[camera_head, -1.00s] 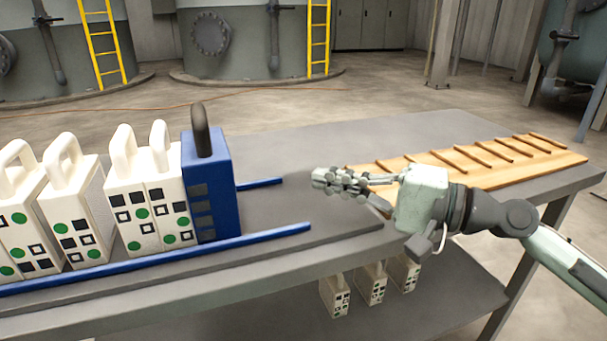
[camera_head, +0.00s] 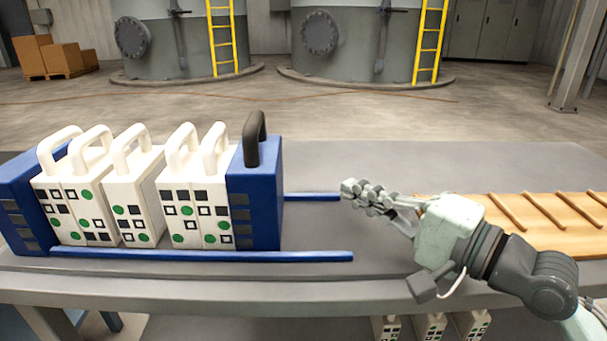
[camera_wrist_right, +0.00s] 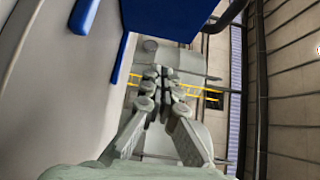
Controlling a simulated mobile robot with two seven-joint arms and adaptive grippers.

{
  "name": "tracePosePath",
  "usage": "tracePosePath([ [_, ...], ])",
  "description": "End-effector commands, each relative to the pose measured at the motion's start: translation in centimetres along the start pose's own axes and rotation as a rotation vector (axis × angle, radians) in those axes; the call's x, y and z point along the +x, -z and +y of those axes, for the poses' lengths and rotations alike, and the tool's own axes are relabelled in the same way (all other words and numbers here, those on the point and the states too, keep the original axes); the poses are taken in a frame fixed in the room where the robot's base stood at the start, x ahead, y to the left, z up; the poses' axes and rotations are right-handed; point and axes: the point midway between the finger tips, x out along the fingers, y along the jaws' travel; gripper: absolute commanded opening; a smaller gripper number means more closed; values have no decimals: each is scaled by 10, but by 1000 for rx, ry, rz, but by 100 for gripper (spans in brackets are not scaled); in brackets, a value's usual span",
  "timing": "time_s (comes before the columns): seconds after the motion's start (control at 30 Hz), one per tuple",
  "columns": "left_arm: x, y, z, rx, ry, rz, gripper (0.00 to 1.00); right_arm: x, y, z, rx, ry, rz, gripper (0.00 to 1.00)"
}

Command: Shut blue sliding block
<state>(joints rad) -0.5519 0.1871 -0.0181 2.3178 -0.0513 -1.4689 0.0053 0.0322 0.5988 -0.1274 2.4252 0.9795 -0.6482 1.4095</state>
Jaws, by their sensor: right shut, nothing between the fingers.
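The blue sliding block (camera_head: 257,200) with a dark handle stands upright on two blue rails (camera_head: 210,255), at the right end of a row of white plates (camera_head: 193,200). A second blue block (camera_head: 25,205) stands at the left end of the row. There are gaps between some of the white plates. My right gripper (camera_head: 360,195) is shut and empty, to the right of the sliding block and apart from it, pointing left. In the right wrist view, its fingers (camera_wrist_right: 157,90) are together, with blue surfaces above them. My left gripper is not in view.
The grey table (camera_head: 370,165) has clear room between the block and my right gripper. A wooden rack (camera_head: 540,215) with slats lies on the right. More white plates (camera_head: 430,327) stand below on a lower level.

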Motion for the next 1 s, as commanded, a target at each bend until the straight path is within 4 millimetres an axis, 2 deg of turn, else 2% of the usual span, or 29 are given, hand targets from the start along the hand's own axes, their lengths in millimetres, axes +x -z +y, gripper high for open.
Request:
tracePosePath([
  [0.03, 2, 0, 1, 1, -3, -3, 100, 13, -1, -4, 2, 6, -3, 0],
  [0.2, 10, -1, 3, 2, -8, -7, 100, 50, 0, -2, 2, 3, -2, 0],
  [0.27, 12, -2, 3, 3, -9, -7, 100, 61, -1, -2, 1, 2, -2, 0],
  [0.4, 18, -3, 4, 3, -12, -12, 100, 75, -18, -2, 2, 2, -3, 0],
  [0.6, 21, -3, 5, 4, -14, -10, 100, 85, -28, 0, 1, -1, -2, 0],
  [1.0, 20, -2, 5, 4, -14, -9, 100, 86, -29, 0, 0, -2, -1, 0],
])
